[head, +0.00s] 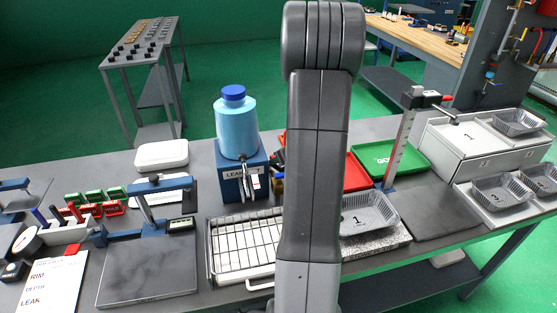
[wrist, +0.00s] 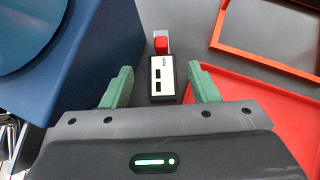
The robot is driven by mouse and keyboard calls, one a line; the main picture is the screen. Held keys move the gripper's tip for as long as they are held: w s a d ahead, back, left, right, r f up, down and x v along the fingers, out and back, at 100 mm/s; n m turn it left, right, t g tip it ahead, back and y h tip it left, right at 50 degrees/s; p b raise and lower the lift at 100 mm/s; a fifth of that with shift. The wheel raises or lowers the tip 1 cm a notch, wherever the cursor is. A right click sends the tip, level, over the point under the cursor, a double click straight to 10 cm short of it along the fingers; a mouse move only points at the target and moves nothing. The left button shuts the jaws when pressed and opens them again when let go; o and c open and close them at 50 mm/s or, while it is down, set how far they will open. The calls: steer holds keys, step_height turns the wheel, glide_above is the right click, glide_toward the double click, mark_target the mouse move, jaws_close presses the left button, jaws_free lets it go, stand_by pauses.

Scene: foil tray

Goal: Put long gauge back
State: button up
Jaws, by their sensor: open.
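My gripper (wrist: 160,68) is open in the wrist view, its two green fingers spread apart with nothing held. Between and beyond the fingertips is a small black block (wrist: 155,94) with a white face and two dark slots. A red-ended piece (wrist: 161,44) with a grey part beside it is at the block's far end. I cannot tell for sure whether this piece is the long gauge. In the head view my arm hides the gripper and most of this area.
A blue stand (head: 240,180) bearing a light-blue bottle (head: 236,126) is left of my arm; its blue side (wrist: 75,70) is close in the wrist view. A red tray (wrist: 250,115) lies close right. A wire rack (head: 243,248) and a tall scale post (head: 398,150) flank my arm.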

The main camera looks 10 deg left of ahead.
steer(key=v, duration=0.8)
